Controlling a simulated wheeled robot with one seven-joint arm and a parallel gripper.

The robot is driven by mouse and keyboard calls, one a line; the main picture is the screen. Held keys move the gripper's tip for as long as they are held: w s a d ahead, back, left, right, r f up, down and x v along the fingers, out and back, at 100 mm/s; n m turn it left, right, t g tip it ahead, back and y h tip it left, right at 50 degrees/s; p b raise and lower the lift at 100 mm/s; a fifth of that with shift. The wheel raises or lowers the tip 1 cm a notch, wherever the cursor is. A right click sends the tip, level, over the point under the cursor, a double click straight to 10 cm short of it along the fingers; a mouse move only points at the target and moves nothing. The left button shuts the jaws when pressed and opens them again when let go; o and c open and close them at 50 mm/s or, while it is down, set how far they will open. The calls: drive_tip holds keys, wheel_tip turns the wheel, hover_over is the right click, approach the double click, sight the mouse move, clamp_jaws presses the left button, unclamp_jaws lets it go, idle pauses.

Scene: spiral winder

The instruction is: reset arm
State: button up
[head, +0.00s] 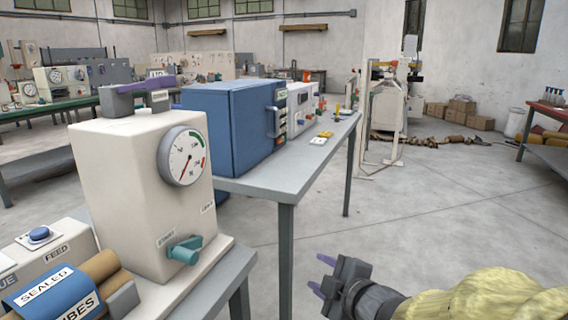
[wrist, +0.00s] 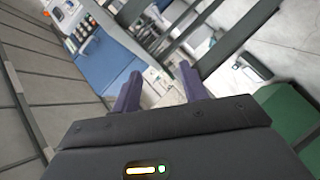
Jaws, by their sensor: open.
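My gripper (head: 322,277) is at the lower right of the head view, over open floor and to the right of the tables. Its purple fingers are apart with nothing between them. In the wrist view the two fingers of my gripper (wrist: 160,88) point forward into the room, and the picture is strongly tilted. My arm (head: 480,303) reaches in from the lower right corner and looks bent low.
A white gauge machine (head: 130,200) with a teal lever (head: 185,250) stands at the near left. A blue cabinet (head: 225,130) sits on a grey table (head: 300,165) behind it. Cardboard boxes (head: 460,110) lie along the far wall. The floor (head: 420,210) at centre right is clear.

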drive_tip(key=s+d+f+m+g+h, duration=0.35)
drive_tip(key=d+f+m+h, duration=0.3)
drive_tip(key=f+m, duration=0.3)
drive_tip(key=s+d+f+m+g+p, duration=0.1)
drive_tip(key=s+f+m+g+p, duration=0.1)
drive_tip(key=s+f+m+g, duration=0.4)
wheel_tip(320, 180, up, 40)
drive_tip(key=s+m+p, duration=0.2)
drive_tip(key=p, duration=3.5)
drive_tip(key=shift+s+f+g, duration=0.2)
drive_tip(key=shift+f+g, duration=0.05)
drive_tip(key=shift+g, duration=0.1)
